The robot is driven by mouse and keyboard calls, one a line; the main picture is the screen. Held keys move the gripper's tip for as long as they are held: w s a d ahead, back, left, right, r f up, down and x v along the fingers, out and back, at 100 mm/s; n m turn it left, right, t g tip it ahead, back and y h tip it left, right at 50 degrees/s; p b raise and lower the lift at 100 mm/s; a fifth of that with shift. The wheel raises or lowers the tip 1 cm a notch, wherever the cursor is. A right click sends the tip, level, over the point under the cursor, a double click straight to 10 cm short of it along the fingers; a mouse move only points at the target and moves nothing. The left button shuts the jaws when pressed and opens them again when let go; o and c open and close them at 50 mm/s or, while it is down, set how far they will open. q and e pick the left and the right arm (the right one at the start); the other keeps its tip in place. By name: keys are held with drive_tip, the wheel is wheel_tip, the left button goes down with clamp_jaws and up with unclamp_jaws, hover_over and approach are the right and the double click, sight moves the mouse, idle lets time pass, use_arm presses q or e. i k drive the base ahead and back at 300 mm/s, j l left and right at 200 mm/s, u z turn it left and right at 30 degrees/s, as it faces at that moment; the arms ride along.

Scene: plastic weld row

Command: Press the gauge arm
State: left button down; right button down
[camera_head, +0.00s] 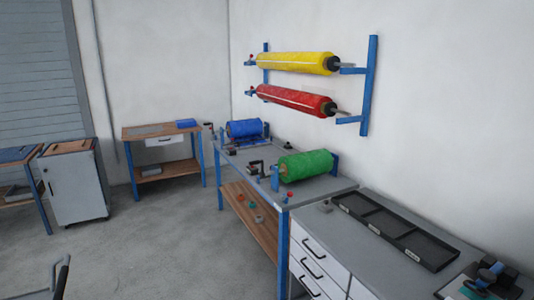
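No part that I can clearly tell as a gauge arm shows. A small black device with a blue handle-like part (491,272) sits on the grey counter at the lower right, partly cut off by the picture edge; I cannot tell whether it is the gauge. Small dark crank-like parts (256,167) stand by the film rolls on the grey-topped bench (228,163). Neither of my grippers can be made out in the head view.
A blue roll (245,128) and a green roll (308,165) lie on the bench. A yellow roll (297,63) and a red roll (296,100) hang on the wall rack. A black tray (440,263) lies on the counter. Open floor (165,245) is at left. A thin dark frame (62,281) shows lower left.

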sight(487, 277)
drive_tip(key=z, duration=1.45)
